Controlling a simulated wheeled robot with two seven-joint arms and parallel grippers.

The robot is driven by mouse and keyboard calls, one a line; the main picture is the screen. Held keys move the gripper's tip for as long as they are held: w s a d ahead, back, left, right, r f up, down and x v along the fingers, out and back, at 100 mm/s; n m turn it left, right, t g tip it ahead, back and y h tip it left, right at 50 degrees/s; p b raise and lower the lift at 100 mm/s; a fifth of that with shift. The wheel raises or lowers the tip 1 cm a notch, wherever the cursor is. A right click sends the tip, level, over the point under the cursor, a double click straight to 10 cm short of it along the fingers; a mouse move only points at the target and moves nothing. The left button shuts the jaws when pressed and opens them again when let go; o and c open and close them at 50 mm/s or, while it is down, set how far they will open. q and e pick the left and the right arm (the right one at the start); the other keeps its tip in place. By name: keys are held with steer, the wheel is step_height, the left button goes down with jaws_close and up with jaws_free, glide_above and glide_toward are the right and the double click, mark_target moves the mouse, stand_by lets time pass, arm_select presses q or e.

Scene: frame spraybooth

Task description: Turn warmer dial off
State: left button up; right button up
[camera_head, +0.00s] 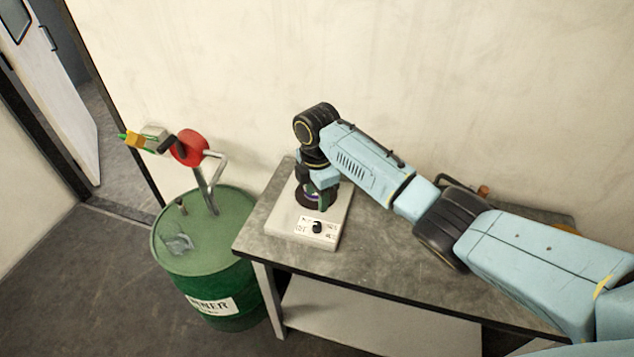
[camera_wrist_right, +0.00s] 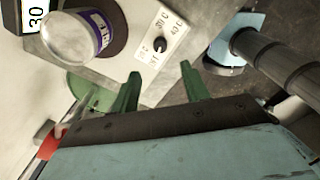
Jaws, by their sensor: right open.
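The warmer (camera_head: 286,222) is a pale box on the grey bench, with a dark round plate on top. Its dial (camera_head: 317,227) is a small black knob on a white marked panel at the front; it also shows in the right wrist view (camera_wrist_right: 157,43) with temperature marks around it. A clear container with a purple label (camera_wrist_right: 82,36) sits on the dark plate. My right gripper (camera_head: 324,190) is over the warmer, behind the dial in the head view. Its green fingers (camera_wrist_right: 160,70) are apart and empty, with the dial ahead between their tips. Contact does not show. My left gripper is out of view.
A green drum (camera_head: 172,262) with a red-reeled pump (camera_head: 188,148) stands left of the bench (camera_head: 385,262). The wall is close behind. The bench front is clear; some items at its back right are partly hidden by my arm.

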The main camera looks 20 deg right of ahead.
steer(key=shift+r, duration=1.6)
